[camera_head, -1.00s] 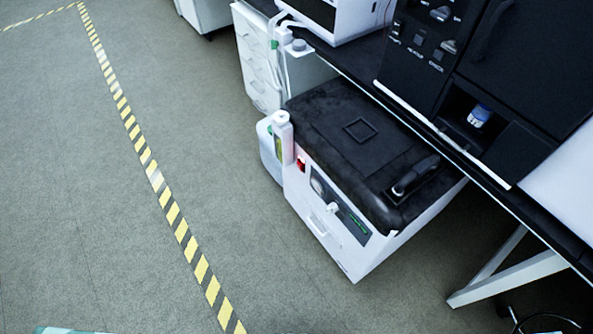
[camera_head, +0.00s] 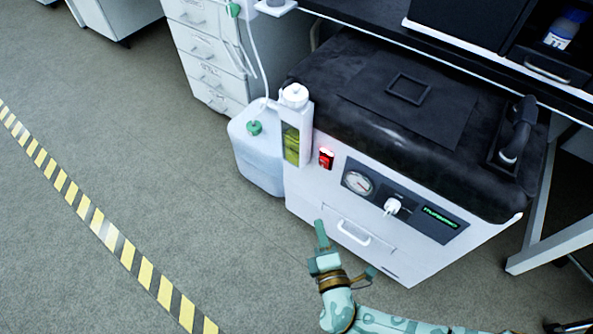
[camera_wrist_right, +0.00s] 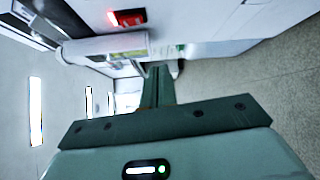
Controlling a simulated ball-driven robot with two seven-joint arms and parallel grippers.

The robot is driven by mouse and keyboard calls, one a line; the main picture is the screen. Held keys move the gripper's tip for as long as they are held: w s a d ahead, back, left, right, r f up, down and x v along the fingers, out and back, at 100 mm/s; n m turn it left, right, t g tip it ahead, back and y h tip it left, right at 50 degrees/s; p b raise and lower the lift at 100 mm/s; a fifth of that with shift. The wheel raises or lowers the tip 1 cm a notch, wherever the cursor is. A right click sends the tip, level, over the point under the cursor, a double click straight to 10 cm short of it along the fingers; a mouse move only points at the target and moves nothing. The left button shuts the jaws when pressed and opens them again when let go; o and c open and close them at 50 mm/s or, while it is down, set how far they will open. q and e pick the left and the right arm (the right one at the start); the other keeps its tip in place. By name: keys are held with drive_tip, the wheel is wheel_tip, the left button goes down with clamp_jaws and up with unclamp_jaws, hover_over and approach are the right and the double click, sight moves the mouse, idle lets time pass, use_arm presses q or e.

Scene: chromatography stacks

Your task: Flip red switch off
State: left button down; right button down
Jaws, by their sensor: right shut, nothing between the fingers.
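The red switch (camera_head: 326,158) is lit and sits at the upper left of the white machine's front panel. It also shows in the right wrist view (camera_wrist_right: 127,18), near the top, glowing red. The white machine (camera_head: 300,200) has a black padded top, a round gauge (camera_head: 358,183), a white knob (camera_head: 392,206) and a green display. My right gripper (camera_head: 321,232) is shut and empty, in front of the machine and below the switch, apart from it. Its shut fingers (camera_wrist_right: 157,85) point towards the machine in the wrist view. My left gripper is not in view.
A white jug (camera_head: 257,160) with a green cap stands on the floor left of the machine. A bottle with yellow liquid (camera_head: 291,145) is mounted at the machine's left corner. A bench edge (camera_head: 440,40) runs above. Floor at left is clear, with striped tape.

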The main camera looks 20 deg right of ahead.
sight(324, 163)
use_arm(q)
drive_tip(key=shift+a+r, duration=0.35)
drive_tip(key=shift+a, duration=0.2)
use_arm(e)
wheel_tip(324, 163, up, 4)
drive_tip(key=shift+w+a+f+m+t+h, duration=0.15)
drive_tip(key=shift+m+t, duration=0.1)
drive_tip(key=shift+t, duration=0.15)
drive_tip(key=shift+s+f+m+t+h, duration=0.15)
drive_tip(key=shift+m+t, duration=0.1)
drive_tip(key=shift+t, duration=0.15)
drive_tip(key=shift+w, duration=0.1)
drive_tip(key=shift+w, duration=0.1)
